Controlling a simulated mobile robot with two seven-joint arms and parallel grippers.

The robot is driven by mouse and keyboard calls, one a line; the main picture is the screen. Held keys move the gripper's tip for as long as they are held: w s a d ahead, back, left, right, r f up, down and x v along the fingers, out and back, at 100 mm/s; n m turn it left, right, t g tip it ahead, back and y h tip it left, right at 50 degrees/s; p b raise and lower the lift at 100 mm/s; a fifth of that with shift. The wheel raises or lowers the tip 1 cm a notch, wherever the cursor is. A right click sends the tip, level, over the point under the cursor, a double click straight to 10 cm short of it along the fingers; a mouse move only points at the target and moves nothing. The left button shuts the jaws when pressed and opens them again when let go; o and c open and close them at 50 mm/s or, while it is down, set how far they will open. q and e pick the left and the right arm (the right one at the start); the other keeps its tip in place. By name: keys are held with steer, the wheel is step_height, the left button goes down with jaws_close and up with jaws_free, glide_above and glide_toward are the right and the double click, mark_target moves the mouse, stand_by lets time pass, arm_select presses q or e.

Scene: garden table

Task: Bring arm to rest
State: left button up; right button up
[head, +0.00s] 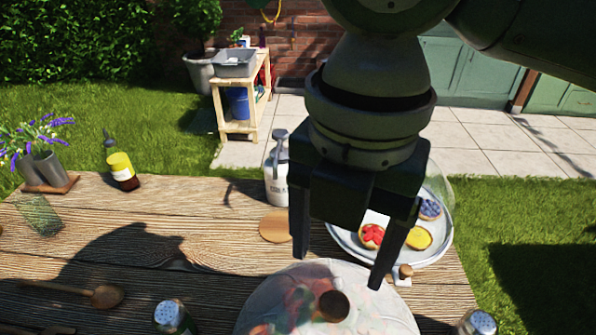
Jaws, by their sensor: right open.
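My right gripper (338,270) hangs down over the wooden garden table (205,225), its arm coming in from the top right. Its two fingers are apart, with nothing seen between them. Just below the fingertips in the picture is a clear domed cover (270,310) with a brown round knob (333,306); blurred coloured food shows through it. I cannot tell whether the fingers touch the cover. Behind the right finger is a round tray (437,247) with several tarts, partly hidden by my gripper. My left gripper is not in view.
A white canister (277,178) and a round wooden coaster (274,228) stand left of my gripper. Two shakers (172,316) (479,322) stand at the front. A wooden spoon (103,296), yellow-labelled bottle (122,168) and flower pot (48,166) are left. The table's middle left is mostly clear.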

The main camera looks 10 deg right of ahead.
steer(key=shift+r, duration=0.1)
stand_by(0.3)
steer(key=shift+s+a, duration=0.15)
steer(key=shift+a, duration=0.1)
steer(key=s+a+f+m+t+y, duration=0.2)
steer(key=s+a+m+y, duration=0.3)
steer(key=m, duration=0.6)
steer(key=s+d+f+m+t+h, duration=0.15)
steer(key=s+d+m+h, duration=0.45)
steer(key=d+m, duration=0.85)
step_height(320, 180, up, 35)
steer(key=s+y+p, duration=0.1)
steer(key=p, duration=3.4)
steer(key=shift+s+d+m, duration=0.25)
steer(key=shift+d+m, duration=0.1)
steer(key=shift+m, duration=0.1)
